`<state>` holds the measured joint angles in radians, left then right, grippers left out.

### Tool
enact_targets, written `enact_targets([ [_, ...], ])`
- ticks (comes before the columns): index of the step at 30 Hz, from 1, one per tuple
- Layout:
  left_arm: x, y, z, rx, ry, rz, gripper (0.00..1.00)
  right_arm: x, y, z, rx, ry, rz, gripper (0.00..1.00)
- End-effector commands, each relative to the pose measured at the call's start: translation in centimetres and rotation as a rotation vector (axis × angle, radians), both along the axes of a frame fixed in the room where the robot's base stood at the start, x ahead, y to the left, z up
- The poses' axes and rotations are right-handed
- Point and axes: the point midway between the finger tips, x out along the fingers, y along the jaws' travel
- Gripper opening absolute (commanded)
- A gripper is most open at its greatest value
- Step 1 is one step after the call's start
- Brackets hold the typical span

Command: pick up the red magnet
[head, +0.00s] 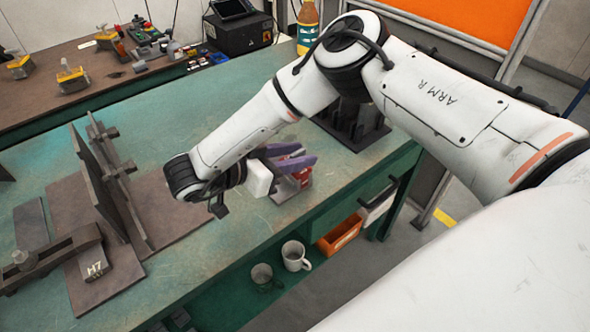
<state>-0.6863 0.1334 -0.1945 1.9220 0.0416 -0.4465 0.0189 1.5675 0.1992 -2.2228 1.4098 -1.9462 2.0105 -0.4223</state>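The red magnet (301,178) sits on the green bench top, with red and grey surfaces showing. My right gripper (308,154) reaches over it from the left, and its two purple fingers are apart. The fingers and the white gripper body hide part of the magnet. I cannot tell whether the fingers touch it or stand just above it. My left gripper is out of view.
A welded plate fixture (110,185) stands on the bench at left, beside a clamp (50,262). A dark rack (352,120) stands behind my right gripper. Two mugs (295,256) and an orange bin (340,234) sit below the bench's front edge. Bench between is clear.

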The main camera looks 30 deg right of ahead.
Motion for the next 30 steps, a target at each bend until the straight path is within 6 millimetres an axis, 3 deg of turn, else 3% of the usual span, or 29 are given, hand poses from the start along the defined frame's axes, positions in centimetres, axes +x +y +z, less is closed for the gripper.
enact_targets([
  [9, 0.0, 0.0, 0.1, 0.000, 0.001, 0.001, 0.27, 0.7, -3.9, -2.0, 0.001, 0.002, -0.004, 0.30],
  [18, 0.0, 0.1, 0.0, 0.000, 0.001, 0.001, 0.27, 0.7, -4.3, -2.3, 0.001, 0.000, -0.001, 0.30],
  [24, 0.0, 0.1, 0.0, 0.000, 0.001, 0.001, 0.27, 0.7, -4.3, -2.2, 0.001, 0.000, -0.001, 0.00],
  [30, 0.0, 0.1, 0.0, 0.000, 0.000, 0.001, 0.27, 0.7, -4.3, -2.2, 0.001, 0.000, -0.002, 0.00],
])
